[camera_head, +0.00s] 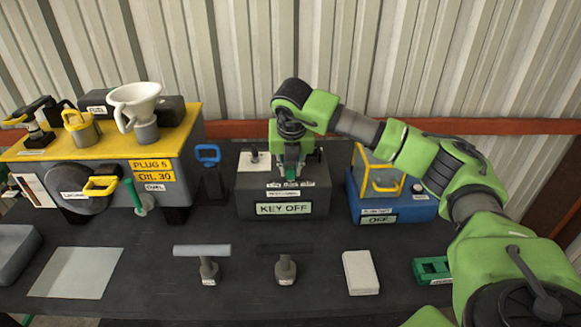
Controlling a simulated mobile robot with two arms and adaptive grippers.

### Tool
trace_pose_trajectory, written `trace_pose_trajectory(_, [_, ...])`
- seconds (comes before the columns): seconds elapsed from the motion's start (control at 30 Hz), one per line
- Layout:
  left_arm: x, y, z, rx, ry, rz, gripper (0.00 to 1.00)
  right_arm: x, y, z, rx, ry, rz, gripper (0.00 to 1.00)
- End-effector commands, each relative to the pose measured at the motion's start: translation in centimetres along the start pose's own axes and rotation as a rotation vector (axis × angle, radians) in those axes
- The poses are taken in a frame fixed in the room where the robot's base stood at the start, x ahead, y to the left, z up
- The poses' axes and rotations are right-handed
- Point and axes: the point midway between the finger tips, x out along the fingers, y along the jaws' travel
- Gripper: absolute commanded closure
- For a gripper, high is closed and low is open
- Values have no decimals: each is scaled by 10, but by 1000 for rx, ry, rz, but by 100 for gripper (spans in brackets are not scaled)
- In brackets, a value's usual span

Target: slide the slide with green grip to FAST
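A dark control box (243,205) stands in the middle of the bench with a "KEY OFF" plate (284,208) on its front. A small green part (291,174), which looks like the slide's green grip, shows on its top. My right gripper (292,171) points down right at this part and hides much of it. I cannot tell whether its fingers close on the grip or only stand around it. Small white labels (290,184) run along the box's top front edge, too small to read, so FAST cannot be made out. My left gripper is not in view.
A yellow-topped engine unit (100,140) with a white funnel stands left. A blue box (395,209) with a yellow handle stands right, close to my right arm. Two T-shaped tools (208,268), a pale block (360,272) and a green item (431,270) lie in front.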

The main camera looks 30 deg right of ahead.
Motion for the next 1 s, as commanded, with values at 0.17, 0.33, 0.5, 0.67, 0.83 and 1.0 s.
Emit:
trace_pose_trajectory(0.17, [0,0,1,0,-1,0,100,0,-1,0,0,0,0,100])
trace_pose_trajectory(0.33, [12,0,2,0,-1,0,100,4,-25,-1,5,1,-2,100])
trace_pose_trajectory(0.5, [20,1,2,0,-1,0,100,2,-47,-1,2,0,-1,100])
trace_pose_trajectory(0.67, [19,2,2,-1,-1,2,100,0,-51,0,0,1,-3,100])
trace_pose_trajectory(0.83, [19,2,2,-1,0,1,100,0,-51,0,1,1,-4,100])
trace_pose_trajectory(1.0, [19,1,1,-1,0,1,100,0,-51,0,1,1,-3,65])
